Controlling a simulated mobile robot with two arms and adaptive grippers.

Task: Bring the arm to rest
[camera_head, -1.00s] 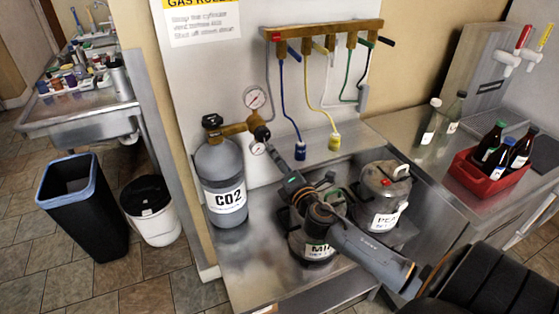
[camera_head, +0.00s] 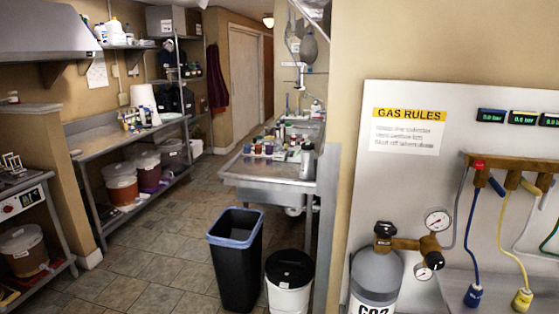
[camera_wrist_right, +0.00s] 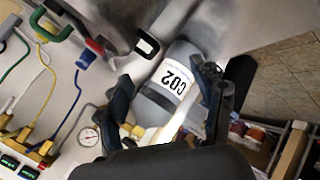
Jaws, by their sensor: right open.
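My right gripper (camera_wrist_right: 166,92) shows in the right wrist view with its two dark fingers apart, nothing visible held between them. The grey CO2 cylinder (camera_wrist_right: 184,60) appears tilted beyond the fingers; the distance between them is hard to tell. The same cylinder stands upright at the bottom of the head view (camera_head: 376,272), partly cut off by the frame. No arm or gripper of mine shows in the head view. My left gripper is in neither view.
A wall board (camera_head: 400,180) carries a brass gas manifold (camera_head: 510,172) with blue (camera_head: 473,296) and yellow (camera_head: 522,300) hose ends hanging. A black bin (camera_head: 235,262) and a white bucket (camera_head: 289,280) stand left of the cylinder. Tiled floor (camera_head: 165,255) lies open between the sink counter and shelves.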

